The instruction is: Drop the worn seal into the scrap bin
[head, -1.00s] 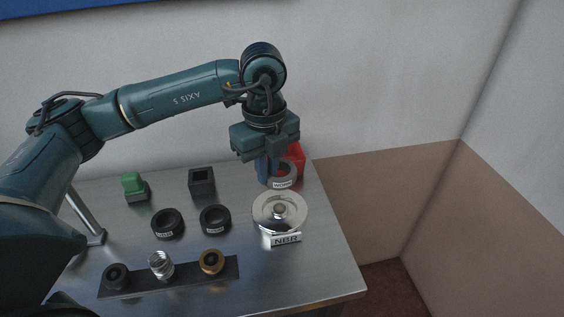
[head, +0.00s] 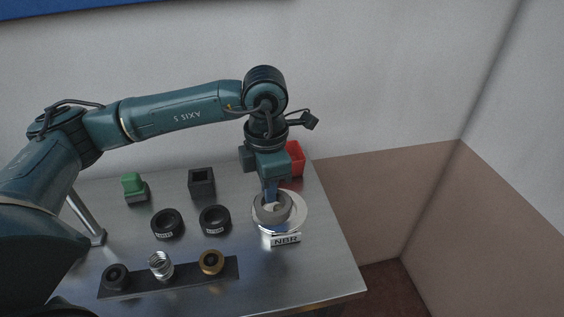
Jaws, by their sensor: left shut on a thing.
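The worn seal is a thick grey ring (head: 265,214), seen in the head view over the left part of a round silver plate (head: 297,217). My left gripper (head: 270,192) points down and is shut on the ring's wall. I cannot tell whether the ring touches the plate or hangs just above it. Its label is turned out of sight. The scrap bin appears to be the red open container (head: 295,158) at the back right of the table, partly hidden behind my left gripper. My right gripper is not in view.
An NBR label (head: 286,239) stands before the plate. Two black rings (head: 167,223) (head: 215,219), a black square holder (head: 201,182) and a green-topped block (head: 134,187) are to the left. A dark strip (head: 190,276) with small parts lies in front. The table's right edge is near the plate.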

